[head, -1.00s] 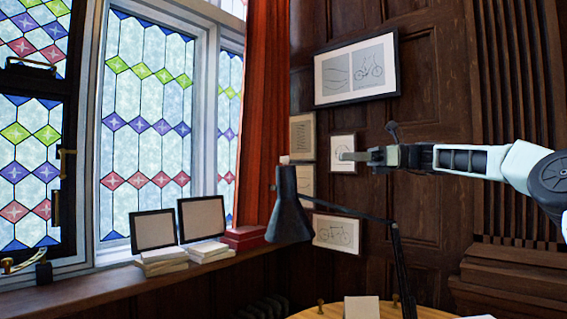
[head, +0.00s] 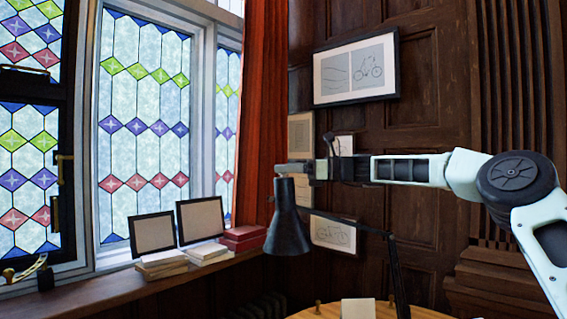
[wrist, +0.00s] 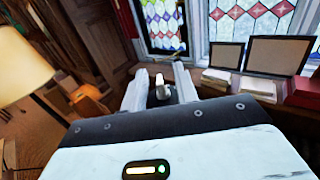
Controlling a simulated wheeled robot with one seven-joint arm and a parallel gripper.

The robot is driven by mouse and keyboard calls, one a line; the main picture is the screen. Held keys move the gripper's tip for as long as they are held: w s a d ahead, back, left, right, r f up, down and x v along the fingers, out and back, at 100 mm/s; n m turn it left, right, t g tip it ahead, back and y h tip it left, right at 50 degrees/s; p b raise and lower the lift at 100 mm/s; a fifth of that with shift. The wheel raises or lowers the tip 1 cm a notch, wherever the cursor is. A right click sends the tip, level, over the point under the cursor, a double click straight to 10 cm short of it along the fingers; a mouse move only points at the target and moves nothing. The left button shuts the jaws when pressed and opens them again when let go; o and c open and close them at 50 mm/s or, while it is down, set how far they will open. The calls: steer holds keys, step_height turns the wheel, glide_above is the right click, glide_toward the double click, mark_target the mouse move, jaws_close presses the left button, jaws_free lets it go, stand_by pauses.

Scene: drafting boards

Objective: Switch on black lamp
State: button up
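The black lamp (head: 287,232) has a cone-shaped head hanging from a thin jointed arm (head: 395,270), in the middle of the head view. My gripper (head: 293,168) reaches in from the right, with its fingertips at the top of the lamp head. In the wrist view, its two pale fingers stand apart. A small pale knob on the dark lamp top (wrist: 161,91) shows between and beyond them. I cannot tell whether the fingers touch it. In the head view, the fingers cover the knob.
A wooden round table (head: 320,311) stands below the lamp. Framed panels (head: 201,219), books (head: 168,266) and a red box (head: 243,233) sit on the window sill. A beige lampshade (wrist: 22,65) is at the left in the wrist view. Framed pictures (head: 356,68) hang behind.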

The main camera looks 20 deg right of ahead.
steer(key=shift+w+a, duration=0.15)
steer(key=shift+a, duration=0.25)
jaws_close()
